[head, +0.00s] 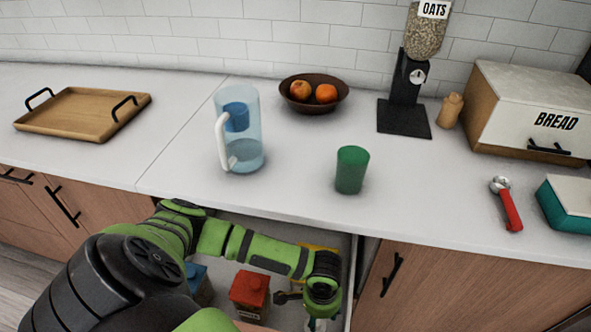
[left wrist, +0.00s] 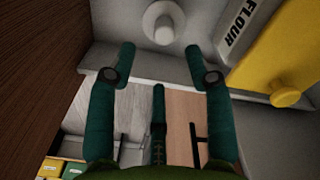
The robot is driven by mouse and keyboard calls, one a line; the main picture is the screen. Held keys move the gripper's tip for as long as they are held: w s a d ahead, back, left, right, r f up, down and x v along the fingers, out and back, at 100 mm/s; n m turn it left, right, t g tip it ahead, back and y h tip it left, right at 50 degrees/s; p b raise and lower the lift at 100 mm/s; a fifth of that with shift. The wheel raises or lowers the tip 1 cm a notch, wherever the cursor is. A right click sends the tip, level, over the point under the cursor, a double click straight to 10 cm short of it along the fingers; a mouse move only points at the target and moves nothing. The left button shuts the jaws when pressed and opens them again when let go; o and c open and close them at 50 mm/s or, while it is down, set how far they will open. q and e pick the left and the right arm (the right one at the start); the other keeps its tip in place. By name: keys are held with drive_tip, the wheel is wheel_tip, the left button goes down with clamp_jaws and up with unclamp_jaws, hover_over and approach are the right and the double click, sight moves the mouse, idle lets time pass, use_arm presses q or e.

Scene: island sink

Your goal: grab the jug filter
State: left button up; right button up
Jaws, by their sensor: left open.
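In the left wrist view a white round piece with a narrower knob-like end (left wrist: 163,24) lies just beyond and between the fingertips, with a gap to both. It looks like a filter cartridge, but I cannot be sure. In the head view my left arm reaches down into the open drawer (head: 343,262), and its wrist largely hides the white piece. A clear blue jug (head: 252,150) with a white handle stands on the counter, with a blue insert (head: 236,117) inside. My right gripper is not in view.
The drawer also holds a red carton (head: 249,290), a blue carton (head: 197,281) and a yellow flour container (left wrist: 275,55) close to the right finger. A green cup (head: 351,170) and fruit bowl (head: 313,97) stand on the counter. The drawer walls are near the gripper.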

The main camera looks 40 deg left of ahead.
sight(321, 327)
use_arm(q)
drive_tip(key=shift+s+a+f, duration=0.2)
drive_tip(key=shift+a+f, duration=0.15)
drive_tip(key=shift+a, duration=0.35)
drive_tip(key=shift+s+f, duration=0.1)
drive_tip(key=shift+f, duration=0.2)
drive_tip(key=shift+d+f, duration=0.45)
drive_tip(key=shift+f, duration=0.4)
wheel_tip(321, 327, down, 4)
drive_tip(key=shift+a+r, duration=0.1)
drive_tip(key=shift+r, duration=0.1)
drive_tip(key=shift+f, duration=0.2)
drive_tip(key=shift+c, duration=0.8)
clamp_jaws()
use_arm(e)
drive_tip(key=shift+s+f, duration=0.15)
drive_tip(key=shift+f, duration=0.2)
